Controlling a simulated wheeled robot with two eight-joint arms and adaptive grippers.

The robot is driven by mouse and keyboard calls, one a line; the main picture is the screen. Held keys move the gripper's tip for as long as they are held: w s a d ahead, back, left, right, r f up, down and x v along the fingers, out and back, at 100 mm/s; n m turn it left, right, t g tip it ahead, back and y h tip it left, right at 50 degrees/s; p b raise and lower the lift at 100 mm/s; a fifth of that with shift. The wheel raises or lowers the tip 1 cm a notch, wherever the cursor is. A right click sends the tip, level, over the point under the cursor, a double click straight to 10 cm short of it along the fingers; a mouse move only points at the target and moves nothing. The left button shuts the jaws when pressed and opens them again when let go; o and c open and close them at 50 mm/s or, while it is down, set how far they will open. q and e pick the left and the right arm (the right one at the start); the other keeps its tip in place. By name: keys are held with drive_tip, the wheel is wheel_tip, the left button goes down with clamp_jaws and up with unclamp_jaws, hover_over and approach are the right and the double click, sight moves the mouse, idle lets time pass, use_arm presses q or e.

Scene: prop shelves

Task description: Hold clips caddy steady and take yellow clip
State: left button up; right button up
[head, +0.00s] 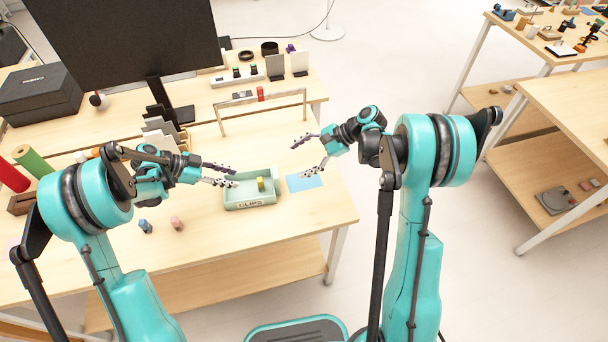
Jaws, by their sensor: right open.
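The clips caddy (250,204) is a pale green open tray marked CLIPS on its front wall, standing near the table's front. The yellow clip (261,184) stands inside it, right of the middle. My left gripper (236,178) is at the caddy's left end, with its fingers apart and their tips over the left wall. I cannot tell whether they touch the caddy. My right gripper (298,160) is open and empty, above and to the right of the caddy, pointing left.
A blue sheet (304,182) lies right of the caddy. A blue piece (145,226) and a pink piece (177,223) lie at the front left. A low frame (262,105) stands behind, and a monitor (125,38) at the back left. The table's front right is clear.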

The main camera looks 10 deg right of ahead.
sight(284, 188)
drive_tip(key=f+m+y, duration=0.1)
drive_tip(key=f, duration=0.2)
drive_tip(key=f+y, duration=0.1)
drive_tip(key=f, duration=0.1)
drive_tip(key=w+d+f+m+g+y, duration=0.1)
drive_tip(key=f, duration=0.2)
drive_tip(key=shift+f+m, duration=0.3)
drive_tip(key=shift+s+f, duration=0.1)
drive_tip(key=shift+f, duration=0.45)
drive_tip(key=x, duration=0.7)
drive_tip(key=shift+s+a, duration=0.1)
drive_tip(key=shift+a, duration=0.3)
drive_tip(key=c, duration=1.4)
drive_tip(key=o, duration=1.1)
drive_tip(key=shift+o, duration=0.2)
drive_tip(key=c, duration=0.9)
